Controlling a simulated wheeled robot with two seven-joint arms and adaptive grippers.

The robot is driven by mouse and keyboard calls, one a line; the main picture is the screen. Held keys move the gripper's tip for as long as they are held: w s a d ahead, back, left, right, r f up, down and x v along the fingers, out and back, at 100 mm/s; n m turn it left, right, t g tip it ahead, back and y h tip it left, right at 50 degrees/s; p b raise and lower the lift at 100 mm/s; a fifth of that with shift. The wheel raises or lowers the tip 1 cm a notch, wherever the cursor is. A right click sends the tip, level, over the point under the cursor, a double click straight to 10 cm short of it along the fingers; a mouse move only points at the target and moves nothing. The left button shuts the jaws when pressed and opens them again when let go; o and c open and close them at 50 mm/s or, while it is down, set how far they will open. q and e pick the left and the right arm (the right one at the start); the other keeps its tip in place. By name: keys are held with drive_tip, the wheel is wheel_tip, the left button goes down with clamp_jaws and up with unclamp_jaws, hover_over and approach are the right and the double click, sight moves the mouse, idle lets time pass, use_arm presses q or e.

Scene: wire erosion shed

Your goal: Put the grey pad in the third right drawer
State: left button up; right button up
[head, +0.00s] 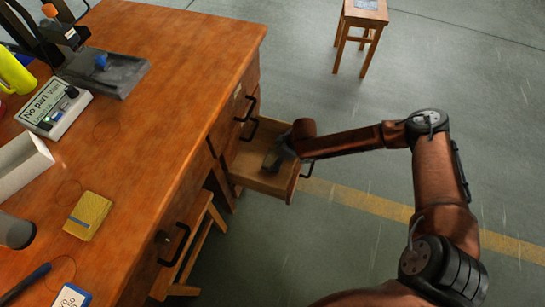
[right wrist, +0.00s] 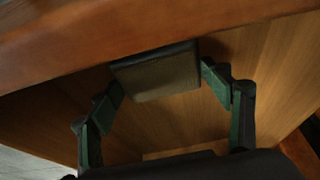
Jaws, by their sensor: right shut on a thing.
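The third right drawer (head: 262,182) is pulled out below two shut drawers of the wooden desk. My right gripper (head: 275,160) reaches down into this open drawer. In the right wrist view my right gripper (right wrist: 163,80) is shut on the flat grey pad (right wrist: 157,78), with one finger at each side of it. The pad is inside the drawer space, close to a wooden wall; whether it touches the drawer floor I cannot tell. In the head view the pad is mostly hidden by the gripper. My left gripper is out of view.
A stool (head: 362,22) stands on the floor behind. The floor right of the drawer is clear apart from my arm.

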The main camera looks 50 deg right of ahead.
drive_tip(key=shift+r, duration=0.1)
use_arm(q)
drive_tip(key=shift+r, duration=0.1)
use_arm(e)
drive_tip(key=o, duration=1.4)
drive_tip(key=shift+r+p, duration=0.3)
drive_tip(key=p+v, duration=0.5)
drive_tip(key=v, duration=0.2)
drive_tip(key=shift+r, duration=0.15)
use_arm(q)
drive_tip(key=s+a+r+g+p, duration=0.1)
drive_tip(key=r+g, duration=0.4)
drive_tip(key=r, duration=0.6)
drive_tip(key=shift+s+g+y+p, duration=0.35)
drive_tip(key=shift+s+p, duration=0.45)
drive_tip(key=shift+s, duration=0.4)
use_arm(e)
drive_tip(key=shift+s+v, duration=0.25)
drive_tip(key=shift+v, duration=1.8)
